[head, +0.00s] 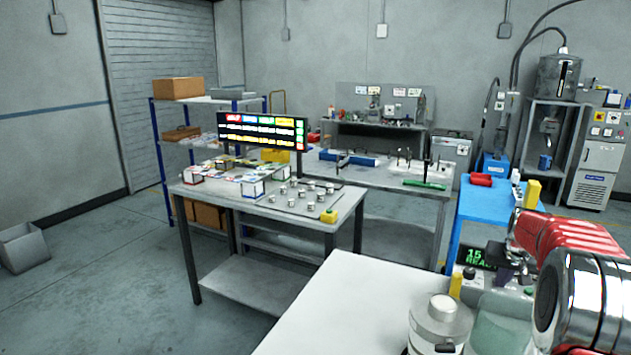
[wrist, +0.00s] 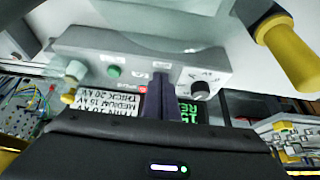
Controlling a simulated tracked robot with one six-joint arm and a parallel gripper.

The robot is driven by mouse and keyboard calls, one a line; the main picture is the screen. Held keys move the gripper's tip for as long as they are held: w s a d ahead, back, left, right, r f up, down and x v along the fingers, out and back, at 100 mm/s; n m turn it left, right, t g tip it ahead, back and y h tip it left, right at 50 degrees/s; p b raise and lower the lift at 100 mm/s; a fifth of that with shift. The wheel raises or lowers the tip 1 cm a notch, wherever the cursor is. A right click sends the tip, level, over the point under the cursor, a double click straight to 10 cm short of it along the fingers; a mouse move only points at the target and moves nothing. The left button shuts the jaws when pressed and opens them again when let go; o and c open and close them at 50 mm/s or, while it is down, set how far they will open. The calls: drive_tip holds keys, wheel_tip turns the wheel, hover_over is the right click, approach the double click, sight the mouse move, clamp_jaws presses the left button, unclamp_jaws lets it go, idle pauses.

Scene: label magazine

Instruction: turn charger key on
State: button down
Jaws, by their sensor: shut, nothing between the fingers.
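The charger (wrist: 150,50) is a grey box that fills the middle of the wrist view, its lettering upside down. It carries a black knob (wrist: 200,90) with a pale mark, a green button (wrist: 114,71), a small red part and a voltage label (wrist: 105,103). Its green display (wrist: 187,111) reads 15 and part of a word; the display (head: 478,257) also shows in the head view. My gripper (wrist: 161,84) is shut and empty, its dark fingertips in front of the panel between button and knob. I cannot make out the key; the fingers may hide it. Contact is unclear.
In the head view, a silver canister (head: 440,320) stands on the white table (head: 350,300) left of my arm. A yellow post (head: 455,285) stands beside the display. A yellow-ended dark rod (wrist: 285,50) is close at right in the wrist view.

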drive_tip(key=shift+w+a, duration=0.2)
drive_tip(key=shift+a, duration=0.1)
idle(0.4)
drive_tip(key=shift+s, duration=0.1)
drive_tip(key=shift+s+a, duration=0.25)
drive_tip(key=shift+r, duration=0.1)
idle(0.3)
wheel_tip(320, 180, up, 6)
drive_tip(key=shift+f, duration=0.1)
idle(0.6)
drive_tip(key=shift+d, duration=0.1)
